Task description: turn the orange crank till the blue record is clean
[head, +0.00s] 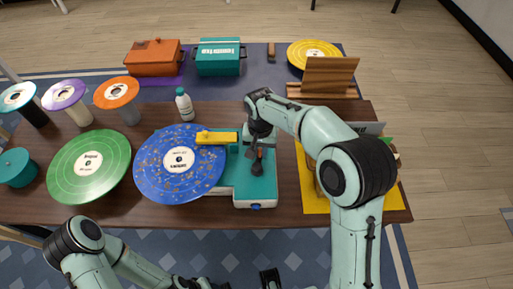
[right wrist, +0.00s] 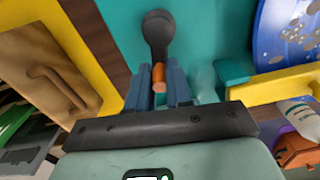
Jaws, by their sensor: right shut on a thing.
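The blue record (head: 150,180) lies flat on the left of the teal cleaning machine (head: 262,190). Brown specks are scattered over it, and its centre label is white. A yellow arm (head: 217,137) reaches over its upper right edge. My right gripper (right wrist: 161,88) is shut on the orange crank handle (right wrist: 160,72), with a finger on each side. The crank's dark lever (right wrist: 158,35) points from its round hub toward my gripper. In the head view my right gripper (head: 257,150) is over the machine, partly hidden by its wrist. My left arm is low at the left; its fingers are unclear.
A green record (head: 90,170) lies left of the blue one. A white bottle (head: 184,105) stands behind it. A yellow mat (head: 318,200) with a wooden item is right of the machine, under my right forearm. Orange (head: 153,58) and teal boxes (head: 219,57) stand at the back.

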